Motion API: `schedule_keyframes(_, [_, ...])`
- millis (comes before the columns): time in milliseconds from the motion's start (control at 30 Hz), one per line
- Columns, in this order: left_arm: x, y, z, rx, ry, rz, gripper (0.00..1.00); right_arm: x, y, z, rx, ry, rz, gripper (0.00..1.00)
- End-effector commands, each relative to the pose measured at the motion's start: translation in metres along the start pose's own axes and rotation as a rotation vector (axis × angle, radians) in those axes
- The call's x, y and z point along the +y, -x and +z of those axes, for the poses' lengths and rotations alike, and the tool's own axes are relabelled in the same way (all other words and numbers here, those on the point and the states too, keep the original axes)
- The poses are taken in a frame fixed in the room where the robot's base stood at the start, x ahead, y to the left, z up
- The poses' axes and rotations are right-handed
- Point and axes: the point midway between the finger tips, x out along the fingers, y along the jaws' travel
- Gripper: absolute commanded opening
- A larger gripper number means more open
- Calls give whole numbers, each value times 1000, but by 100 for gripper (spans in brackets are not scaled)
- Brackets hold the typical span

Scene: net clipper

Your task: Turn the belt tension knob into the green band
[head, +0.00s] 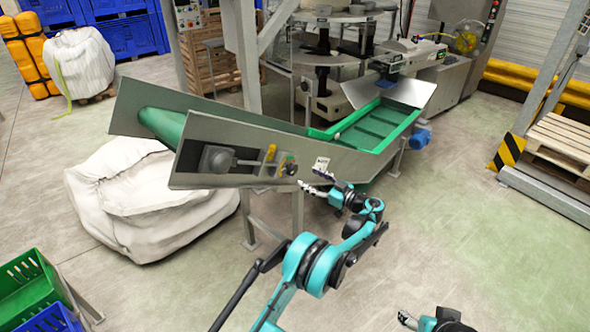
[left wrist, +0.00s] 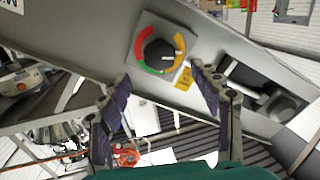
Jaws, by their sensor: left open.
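The belt tension knob (left wrist: 158,54) is dark and round, inside a ring of red, orange and green bands on a square grey plate. The green band (left wrist: 152,70) lies along the bottom of the ring in the left wrist view. A pale mark on the knob points right, towards the orange band (left wrist: 180,48). In the head view the knob (head: 288,165) is small on the conveyor's side panel. My left gripper (head: 316,181) is open just right of it; its spread fingers (left wrist: 160,76) hold nothing. My right gripper (head: 406,319) is low in the head view, its opening unclear.
The conveyor (head: 235,150) has metal side walls and a green belt. A grey box with a rod (head: 217,160) sits left of the knob, and a yellow tag (left wrist: 184,78) beside the dial. A white sack (head: 150,205) lies under the conveyor.

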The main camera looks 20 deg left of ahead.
Motion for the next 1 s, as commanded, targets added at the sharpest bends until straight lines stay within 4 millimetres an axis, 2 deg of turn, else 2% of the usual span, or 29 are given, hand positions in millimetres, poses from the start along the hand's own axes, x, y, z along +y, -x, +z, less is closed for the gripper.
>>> schedule_keyframes(167, [0, -15, 4, 14, 14, -4, 64, 0, -3, 2, 0, 0, 0, 63])
schedule_keyframes(500, [0, -67, 3, 12, 12, -2, 64, 0, -12, 9, 0, 0, 0, 63])
schedule_keyframes(633, [0, -75, 2, 12, 11, -1, 64, 0, -13, 9, 0, 0, 0, 63])
schedule_keyframes(900, [1, -76, 1, 11, 11, -1, 64, 0, -13, 9, 0, 0, 0, 63])
schedule_keyframes(1000, [1, -76, 2, 11, 11, -1, 38, 0, -13, 9, 0, 0, 0, 63])
